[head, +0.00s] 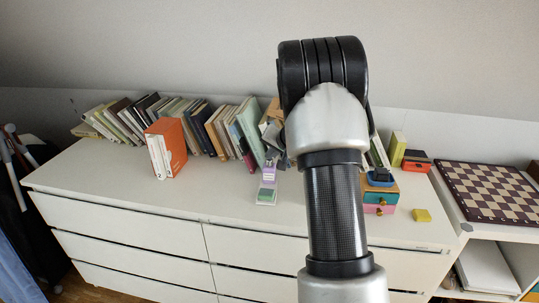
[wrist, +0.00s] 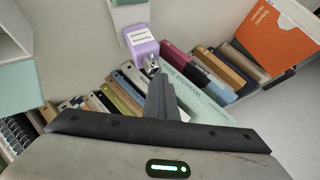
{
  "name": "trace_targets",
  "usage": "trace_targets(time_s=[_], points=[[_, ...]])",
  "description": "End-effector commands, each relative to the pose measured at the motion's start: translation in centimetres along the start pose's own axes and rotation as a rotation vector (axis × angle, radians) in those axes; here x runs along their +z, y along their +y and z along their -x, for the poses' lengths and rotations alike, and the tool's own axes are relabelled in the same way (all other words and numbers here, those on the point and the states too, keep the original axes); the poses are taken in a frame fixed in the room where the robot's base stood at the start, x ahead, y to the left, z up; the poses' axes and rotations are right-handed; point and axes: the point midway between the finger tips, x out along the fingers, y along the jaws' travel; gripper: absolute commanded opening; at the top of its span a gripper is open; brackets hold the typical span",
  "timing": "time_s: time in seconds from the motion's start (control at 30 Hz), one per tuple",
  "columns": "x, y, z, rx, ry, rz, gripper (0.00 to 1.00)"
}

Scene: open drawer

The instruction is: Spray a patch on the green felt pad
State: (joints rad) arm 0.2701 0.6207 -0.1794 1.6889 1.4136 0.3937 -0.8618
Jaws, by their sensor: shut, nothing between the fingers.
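A small purple bottle-like object (head: 268,173) with a white label stands on the white dresser top, left of my arm. It also shows in the wrist view (wrist: 142,46), with a grey part at its lower right. A small green pad (head: 265,194) on a white base lies just in front of it. Part of the pad shows at the top edge of the wrist view (wrist: 125,2). My gripper (wrist: 154,72) is shut and empty, its tips beside the purple object's grey part in the picture; contact cannot be told.
A row of leaning books (head: 198,125) lines the wall behind, with an orange book (head: 172,143) at left. Small coloured drawers (head: 380,196), a yellow block (head: 422,215) and a chessboard (head: 490,190) are at right. The dresser's front left top (head: 110,180) is clear.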

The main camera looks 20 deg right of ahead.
Motion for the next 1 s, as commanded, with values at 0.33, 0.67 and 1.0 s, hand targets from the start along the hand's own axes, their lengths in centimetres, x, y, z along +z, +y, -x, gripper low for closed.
trace_targets(time_s=[0.33, 0.67, 1.0], points=[[-1.9, -1.8, 2.7, 0.003, -0.003, -0.002, 0.0], [-2.6, -2.6, 3.7, 0.001, -0.001, -0.002, 0.0], [-2.7, -2.6, 3.7, 0.0, 0.0, -0.002, 0.0]])
